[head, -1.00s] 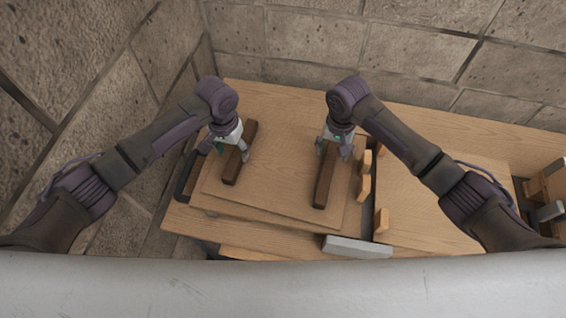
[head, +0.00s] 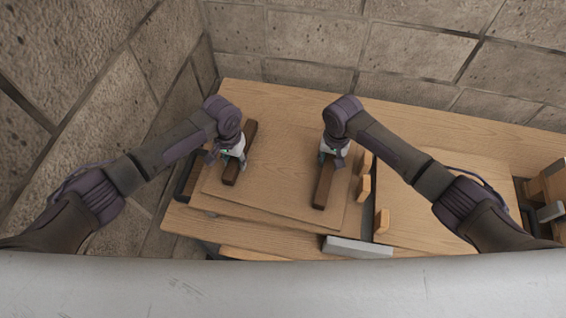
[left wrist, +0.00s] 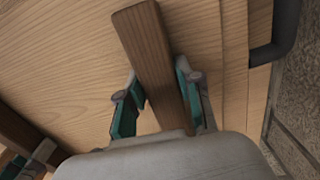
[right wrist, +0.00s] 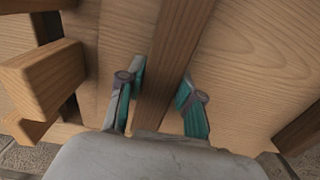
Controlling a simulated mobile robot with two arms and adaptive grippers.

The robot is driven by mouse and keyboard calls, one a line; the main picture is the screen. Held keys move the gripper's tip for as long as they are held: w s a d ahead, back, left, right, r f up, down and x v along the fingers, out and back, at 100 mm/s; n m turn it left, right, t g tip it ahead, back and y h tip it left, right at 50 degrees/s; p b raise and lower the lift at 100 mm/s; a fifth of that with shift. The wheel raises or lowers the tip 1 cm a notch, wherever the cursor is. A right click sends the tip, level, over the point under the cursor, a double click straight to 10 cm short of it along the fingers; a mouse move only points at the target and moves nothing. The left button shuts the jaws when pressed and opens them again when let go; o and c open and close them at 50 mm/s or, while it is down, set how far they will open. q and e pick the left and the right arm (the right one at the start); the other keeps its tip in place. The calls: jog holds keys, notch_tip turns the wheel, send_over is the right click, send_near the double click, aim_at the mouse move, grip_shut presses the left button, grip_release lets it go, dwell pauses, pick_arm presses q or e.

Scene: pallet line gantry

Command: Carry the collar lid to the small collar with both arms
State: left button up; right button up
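The collar lid (head: 283,170) is a flat light-wood panel with two dark brown battens lying across it. My left gripper (head: 231,160) is over the left batten (head: 249,133). In the left wrist view the fingers stand open on either side of this batten (left wrist: 150,45). My right gripper (head: 333,155) is over the right batten (head: 323,188). In the right wrist view its fingers are open astride the batten (right wrist: 172,55), with a gap showing on the right. The fingertips are partly hidden in the head view. I cannot tell which piece is the small collar.
Several upright wooden blocks (head: 382,221) stand right of the lid, beside a flat wooden surface (head: 440,195). A grey bar (head: 357,247) lies at the front. A wooden structure (head: 548,185) stands at the far right. Stone walls (head: 300,40) close the back and left.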

pick_arm(q)
grip_shut()
pick_arm(e)
grip_shut()
pick_arm(q)
jog(key=shift+r, duration=0.15)
pick_arm(e)
jog(key=shift+r, duration=0.15)
